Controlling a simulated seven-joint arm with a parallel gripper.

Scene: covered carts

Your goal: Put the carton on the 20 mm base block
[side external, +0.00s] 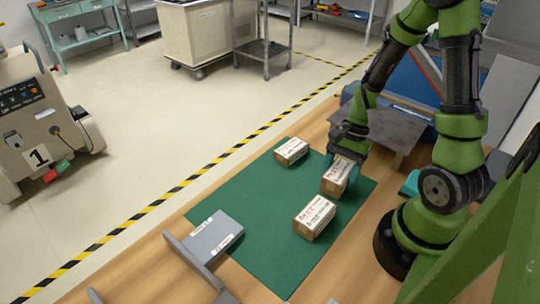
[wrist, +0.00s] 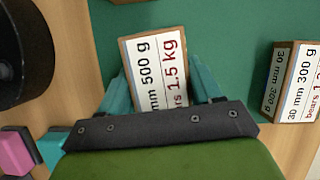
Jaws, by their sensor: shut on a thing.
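My gripper (side external: 342,165) is shut on a brown box with a white label (side external: 335,180), at the right side of the green mat. In the wrist view the box (wrist: 155,68) sits between the teal fingers (wrist: 164,92), and its label reads "mm 500 g" and "1.5 kg"; the thickness figure is hidden. I cannot tell whether it touches the mat. A similar box (side external: 314,218) stands nearer the camera, and another (side external: 291,151) stands farther back. In the wrist view a box (wrist: 298,82) reads "30 mm 300 g". No 20 mm marking is readable.
A grey block with white labels (side external: 213,238) lies at the mat's left edge, beside a grey bracket (side external: 190,262). The green mat (side external: 250,195) is bare in its middle. A grey stand (side external: 390,130) is behind my gripper. A pink block (wrist: 15,152) shows in the wrist view.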

